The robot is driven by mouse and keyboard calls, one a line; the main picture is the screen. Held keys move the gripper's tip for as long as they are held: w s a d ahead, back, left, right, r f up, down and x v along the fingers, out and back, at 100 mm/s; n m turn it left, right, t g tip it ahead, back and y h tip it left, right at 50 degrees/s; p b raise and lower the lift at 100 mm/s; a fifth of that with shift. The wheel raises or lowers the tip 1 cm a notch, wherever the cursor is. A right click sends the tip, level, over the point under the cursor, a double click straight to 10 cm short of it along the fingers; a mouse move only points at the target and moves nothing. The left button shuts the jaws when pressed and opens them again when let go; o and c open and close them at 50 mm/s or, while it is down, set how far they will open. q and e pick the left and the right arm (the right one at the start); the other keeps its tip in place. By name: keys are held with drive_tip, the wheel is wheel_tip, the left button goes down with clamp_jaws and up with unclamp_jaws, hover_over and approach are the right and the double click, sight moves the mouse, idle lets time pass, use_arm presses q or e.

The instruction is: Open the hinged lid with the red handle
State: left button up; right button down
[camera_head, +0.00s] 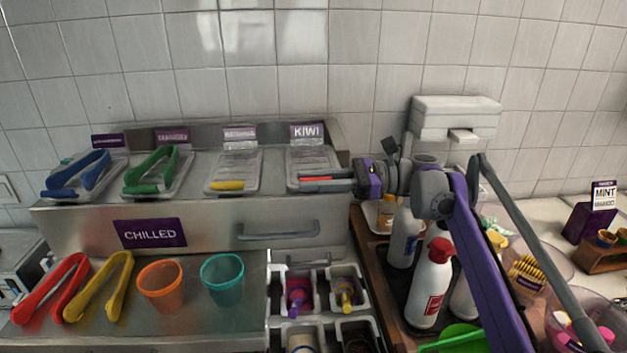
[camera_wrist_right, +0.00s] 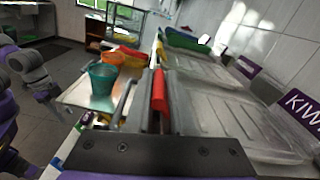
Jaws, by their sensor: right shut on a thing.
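The hinged lid (camera_head: 313,158) with the red handle (camera_head: 316,179) is the clear one below the KIWI sign. It lies flat over its pan, with the handle along its front edge. My right gripper (camera_head: 330,178) comes in from the right and is shut on the red handle. In the right wrist view the red handle (camera_wrist_right: 160,92) stands between the fingers, and the clear lid (camera_wrist_right: 225,115) spreads to the right. The fingers partly hide the handle in the head view.
A lid with a yellow handle (camera_head: 227,185) is to the left. Green tongs (camera_head: 152,170) and blue tongs (camera_head: 77,176) lie on the other lids. A drawer handle (camera_head: 278,231) is below. Bottles, such as a red-capped one (camera_head: 431,283), stand under my right arm.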

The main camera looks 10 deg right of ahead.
drive_tip(key=shift+r+m+p, duration=0.4)
drive_tip(key=shift+r+p, duration=0.1)
drive_tip(key=shift+r, duration=0.25)
use_arm(q)
drive_tip(key=w+r+t+p, duration=0.1)
drive_tip(key=w+r+p, duration=0.3)
drive_tip(key=r, duration=0.6)
drive_tip(key=shift+w+r+p, duration=0.15)
drive_tip(key=shift+r+p, duration=0.05)
drive_tip(key=shift+p, duration=0.95)
use_arm(e)
drive_tip(key=w+r+m, duration=0.4)
drive_tip(key=r+m, duration=0.2)
drive_tip(key=r, duration=0.3)
drive_tip(key=shift+w+r, duration=0.15)
drive_tip(key=shift+w, duration=0.2)
drive_tip(key=c, duration=0.8)
unclamp_jaws()
drive_tip(key=shift+d, duration=0.1)
use_arm(q)
drive_tip(key=shift+r, duration=0.1)
use_arm(e)
drive_tip(key=d, duration=1)
drive_tip(key=shift+d, duration=0.35)
